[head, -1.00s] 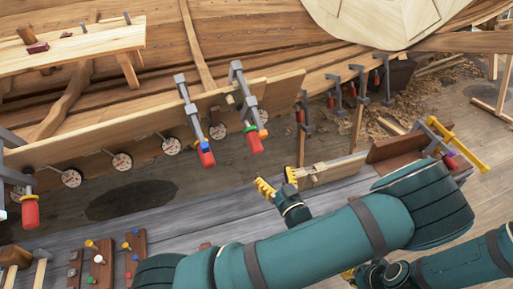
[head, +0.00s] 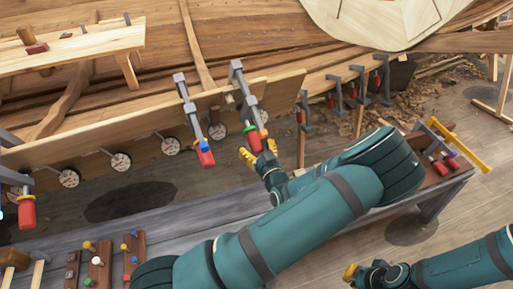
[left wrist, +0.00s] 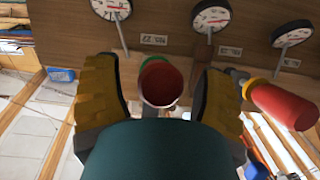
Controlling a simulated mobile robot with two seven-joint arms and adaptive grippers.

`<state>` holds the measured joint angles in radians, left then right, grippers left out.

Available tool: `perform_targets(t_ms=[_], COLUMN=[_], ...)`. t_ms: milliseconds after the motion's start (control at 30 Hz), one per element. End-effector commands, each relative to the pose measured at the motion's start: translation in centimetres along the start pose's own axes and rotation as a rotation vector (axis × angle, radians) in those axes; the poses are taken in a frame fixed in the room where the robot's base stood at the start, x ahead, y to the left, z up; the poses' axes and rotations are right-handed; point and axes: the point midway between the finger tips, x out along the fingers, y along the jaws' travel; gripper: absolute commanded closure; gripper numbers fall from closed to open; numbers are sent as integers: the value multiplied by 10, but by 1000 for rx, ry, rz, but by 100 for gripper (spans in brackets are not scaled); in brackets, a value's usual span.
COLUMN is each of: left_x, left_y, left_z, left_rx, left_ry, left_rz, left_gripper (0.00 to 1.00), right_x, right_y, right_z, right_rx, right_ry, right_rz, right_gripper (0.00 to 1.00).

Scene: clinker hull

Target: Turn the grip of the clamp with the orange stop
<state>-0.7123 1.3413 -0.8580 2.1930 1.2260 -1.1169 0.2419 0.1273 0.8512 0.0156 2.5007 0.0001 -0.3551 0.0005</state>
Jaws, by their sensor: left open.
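My left gripper (head: 258,152) is open just below the red grip (head: 254,142) of a clamp (head: 243,95) on the plank's edge. In the left wrist view this grip (left wrist: 160,84) shows end-on between the two yellow fingers, with gaps on both sides. A green collar (left wrist: 153,62) shows behind it. A second clamp (head: 189,110), with a red grip and a blue stop (head: 204,145), hangs to its left. Another red-gripped clamp (head: 26,208) is at the far left.
Round dials (head: 121,161) line the plank's lower edge. Several clamps (head: 360,85) hang along the hull at the right. A grey bench (head: 150,226) holds boards with coloured pegs (head: 101,262). A second red grip (left wrist: 285,105) is close to the right finger.

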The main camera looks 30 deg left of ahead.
Motion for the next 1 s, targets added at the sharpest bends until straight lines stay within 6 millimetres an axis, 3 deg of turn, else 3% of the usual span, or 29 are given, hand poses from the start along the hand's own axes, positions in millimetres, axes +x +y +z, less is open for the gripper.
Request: perform_targets(t_ms=[100,300,667,1000], left_x=[0,0,0,0], left_y=[0,0,0,1], left_z=[0,0,0,-1], left_rx=[0,0,9,152], left_ry=[0,0,1,2], left_rz=[0,0,-6,-84], left_gripper=[32,98,98,98], right_x=[0,0,0,-4], right_y=[0,0,0,-1], right_z=[0,0,0,0], right_rx=[0,0,0,0], right_ry=[0,0,0,-2], right_rz=[0,0,0,0], right_gripper=[100,100,100,100])
